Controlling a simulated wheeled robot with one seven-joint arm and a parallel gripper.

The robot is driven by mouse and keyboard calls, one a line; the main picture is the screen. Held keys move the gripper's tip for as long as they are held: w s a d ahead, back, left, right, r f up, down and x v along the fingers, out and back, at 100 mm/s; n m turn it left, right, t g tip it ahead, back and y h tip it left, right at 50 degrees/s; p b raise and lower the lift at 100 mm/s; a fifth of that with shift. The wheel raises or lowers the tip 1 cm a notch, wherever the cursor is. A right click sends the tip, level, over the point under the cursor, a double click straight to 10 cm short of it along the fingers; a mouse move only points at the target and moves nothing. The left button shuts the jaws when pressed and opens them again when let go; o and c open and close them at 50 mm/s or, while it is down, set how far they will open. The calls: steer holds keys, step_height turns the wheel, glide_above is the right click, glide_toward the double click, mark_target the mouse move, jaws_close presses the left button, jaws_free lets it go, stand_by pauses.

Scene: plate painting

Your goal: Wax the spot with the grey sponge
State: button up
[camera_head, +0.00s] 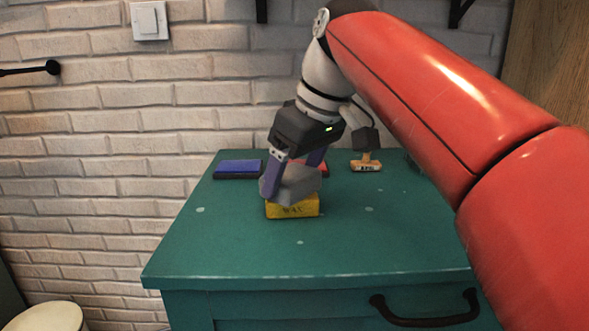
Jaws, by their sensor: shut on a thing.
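My gripper (290,182) is shut on the grey sponge (297,185), with a purple finger on its left side. The sponge is right over a yellow block marked WAX (292,207) on the green cabinet top (260,255). The sponge seems to touch the block's top, but I cannot tell for sure. Several small pale spots show on the top: one at the left (200,210), one at the front (299,242) and one right of the block (368,209). I cannot tell which is the task's spot.
A blue pad (238,169) lies at the back left. A red thing (323,168) is partly hidden behind my gripper. A small brush-like tool with a wooden base (366,166) stands at the back right. A brick wall stands behind.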

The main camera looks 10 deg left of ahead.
mark_target(295, 174)
step_height(295, 174, up, 3)
steer(key=p, duration=0.3)
steer(key=shift+f, duration=0.2)
steer(key=shift+r, duration=2.15)
